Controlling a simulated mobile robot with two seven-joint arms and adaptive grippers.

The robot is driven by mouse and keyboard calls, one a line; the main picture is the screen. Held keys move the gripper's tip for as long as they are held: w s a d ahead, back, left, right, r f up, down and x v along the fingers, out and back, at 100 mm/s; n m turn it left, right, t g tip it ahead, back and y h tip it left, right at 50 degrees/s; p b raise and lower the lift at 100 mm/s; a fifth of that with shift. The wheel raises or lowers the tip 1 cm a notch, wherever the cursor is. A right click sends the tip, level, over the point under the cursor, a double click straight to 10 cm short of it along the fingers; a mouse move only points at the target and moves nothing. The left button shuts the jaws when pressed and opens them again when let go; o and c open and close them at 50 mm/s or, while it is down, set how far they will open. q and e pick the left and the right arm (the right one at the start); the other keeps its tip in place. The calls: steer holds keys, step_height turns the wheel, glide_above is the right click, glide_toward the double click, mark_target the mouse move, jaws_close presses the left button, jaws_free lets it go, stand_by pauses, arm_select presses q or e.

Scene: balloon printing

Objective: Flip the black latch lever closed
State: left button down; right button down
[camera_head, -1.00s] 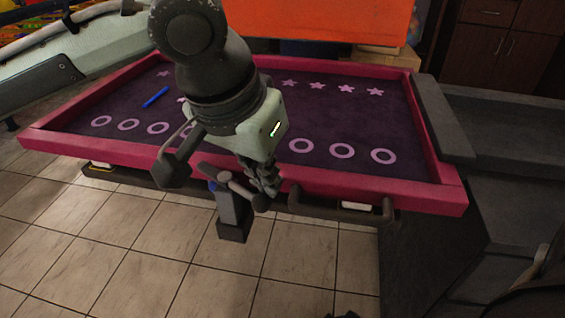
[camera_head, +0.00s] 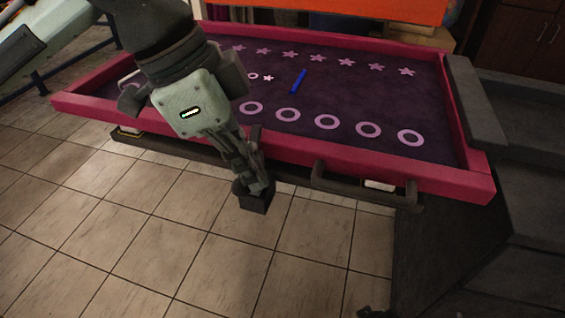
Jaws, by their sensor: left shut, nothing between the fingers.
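The black latch is mostly hidden behind my left gripper at the front edge of the pink-rimmed table (camera_head: 400,180). The lever's angle is hidden. My right gripper is not clearly seen.
A dark bar handle (camera_head: 362,187) sticks out from the table's front, right of the latch. A blue stick (camera_head: 298,82) lies on the purple surface among rings and stars. Dark grey steps (camera_head: 490,125) stand at the right. The tiled floor (camera_head: 230,270) in front is clear.

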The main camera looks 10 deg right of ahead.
arm_select(q)
steer(key=shift+w+a, duration=0.1)
steer(key=shift+a, duration=0.45)
arm_select(e)
steer(key=shift+s+d, duration=0.15)
steer(key=shift+s, duration=0.1)
arm_select(q)
steer(key=shift+a, duration=0.15)
